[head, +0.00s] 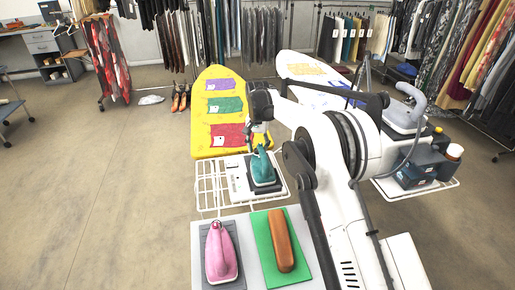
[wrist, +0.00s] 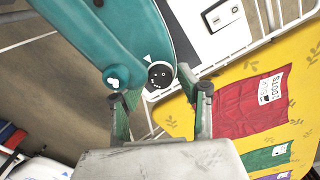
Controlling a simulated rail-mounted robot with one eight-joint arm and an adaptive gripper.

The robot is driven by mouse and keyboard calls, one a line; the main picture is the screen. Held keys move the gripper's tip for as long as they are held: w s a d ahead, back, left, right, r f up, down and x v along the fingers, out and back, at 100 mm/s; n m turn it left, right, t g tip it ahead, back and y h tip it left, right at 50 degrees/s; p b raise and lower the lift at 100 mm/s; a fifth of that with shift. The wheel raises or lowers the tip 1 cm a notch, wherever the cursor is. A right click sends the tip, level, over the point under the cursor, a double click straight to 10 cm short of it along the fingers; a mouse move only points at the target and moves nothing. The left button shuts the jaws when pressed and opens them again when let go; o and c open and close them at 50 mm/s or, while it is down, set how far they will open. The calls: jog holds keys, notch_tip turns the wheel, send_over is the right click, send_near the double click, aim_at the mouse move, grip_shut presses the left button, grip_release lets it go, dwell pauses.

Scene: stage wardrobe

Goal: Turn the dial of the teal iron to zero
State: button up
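The teal iron (head: 263,170) stands on a dark pad at the end of the yellow ironing board in the head view. In the wrist view the iron's teal body (wrist: 95,35) fills the upper left. Its round black dial (wrist: 160,75) has small white marks, with a white triangle on the body beside it; the setting is too small to read. My gripper (head: 261,130) is above the iron in the head view. In the wrist view my gripper (wrist: 160,88) is open, its fingers on either side of the dial; I cannot tell whether they touch it.
The yellow board (head: 202,112) carries purple, green and red cloths. A white wire rack (head: 208,190) surrounds the iron's place. A pink iron (head: 220,255) and a brown rounded piece (head: 281,240) rest on pads in front. A grey iron (head: 404,115) stands at the right.

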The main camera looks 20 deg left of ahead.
grip_shut()
jog(key=shift+n, duration=0.3)
jog(key=n+b, duration=0.2)
jog(key=n, duration=0.3)
jog(key=n+b, duration=0.1)
jog(key=n, duration=0.5)
jog(key=shift+b, duration=0.4)
jog(key=shift+n, duration=0.3)
jog(key=shift+o, duration=1.5)
grip_release()
